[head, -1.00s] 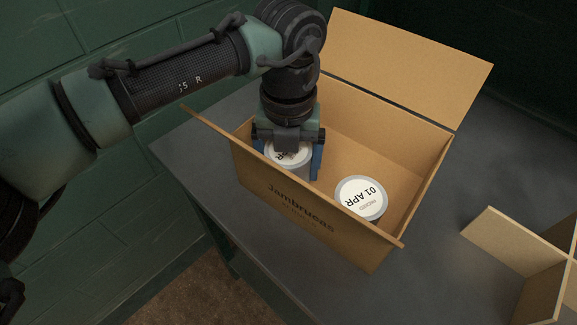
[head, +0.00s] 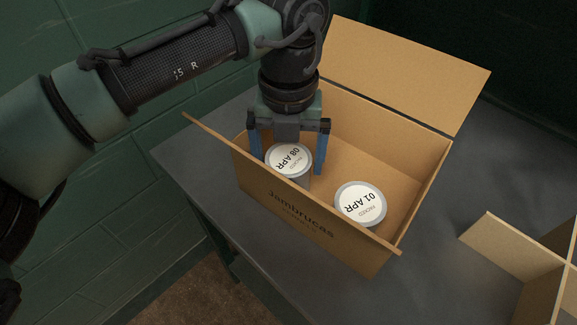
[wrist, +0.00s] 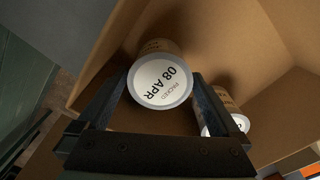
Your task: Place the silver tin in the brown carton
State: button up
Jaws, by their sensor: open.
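The brown carton (head: 305,222) stands open on the dark table. A tin (head: 289,161) with a white lid label reading "08 APR" is inside its left part, upright. It also shows in the wrist view (wrist: 160,82). A second tin (head: 361,203), marked "01 APR", stands in the carton to its right; in the wrist view it is partly hidden behind a finger. My gripper (head: 287,165) is open above the "08 APR" tin, with its blue fingers on either side of the lid and apart from it. The tins' bottoms are hidden by the carton's front wall.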

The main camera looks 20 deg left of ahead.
aim_at(288, 159)
notch_tip(288, 159, up, 8)
jog(key=shift+r+p, duration=0.15)
jog(key=shift+p, duration=0.4)
